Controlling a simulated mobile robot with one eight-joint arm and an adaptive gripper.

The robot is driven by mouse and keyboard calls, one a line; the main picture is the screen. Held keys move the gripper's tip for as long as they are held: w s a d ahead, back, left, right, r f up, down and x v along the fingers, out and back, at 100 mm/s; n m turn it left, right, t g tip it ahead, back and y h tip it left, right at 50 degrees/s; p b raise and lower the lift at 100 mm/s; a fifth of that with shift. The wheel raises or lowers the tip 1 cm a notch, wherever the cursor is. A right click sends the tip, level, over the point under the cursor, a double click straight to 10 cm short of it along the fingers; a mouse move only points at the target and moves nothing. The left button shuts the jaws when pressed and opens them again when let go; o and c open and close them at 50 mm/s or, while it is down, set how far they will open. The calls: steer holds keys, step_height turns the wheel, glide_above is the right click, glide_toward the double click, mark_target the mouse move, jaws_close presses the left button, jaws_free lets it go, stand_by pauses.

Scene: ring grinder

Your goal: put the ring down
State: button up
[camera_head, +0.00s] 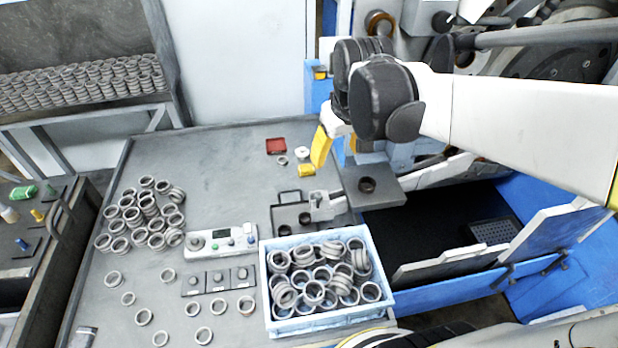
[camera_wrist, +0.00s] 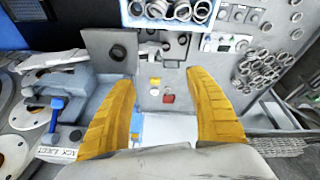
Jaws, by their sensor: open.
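My gripper (camera_head: 324,148) hangs above the back right of the grey table (camera_head: 220,165). In the wrist view its two yellow fingers (camera_wrist: 161,80) stand wide apart with nothing held between them. A dark ring-shaped piece (camera_head: 367,184) sits on a grey plate (camera_head: 388,194) at the table's right edge, below and to the right of the fingers. The piece also shows in the wrist view (camera_wrist: 118,52), beyond the left finger and clear of it. I cannot tell whether it is a loose ring or part of the plate.
A light blue crate (camera_head: 330,328) full of rings stands at the table's front. Many loose rings (camera_head: 146,208) lie to the left, near a control box (camera_head: 222,241). Blue machine panels (camera_head: 540,270) bound the right.

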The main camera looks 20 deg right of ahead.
steer(key=s+a+t, duration=0.3)
steer(key=s+a, duration=0.6)
steer(key=shift+a+t+y, duration=0.2)
steer(key=shift+t+y, duration=0.2)
steer(key=shift+d, duration=0.1)
stand_by(0.7)
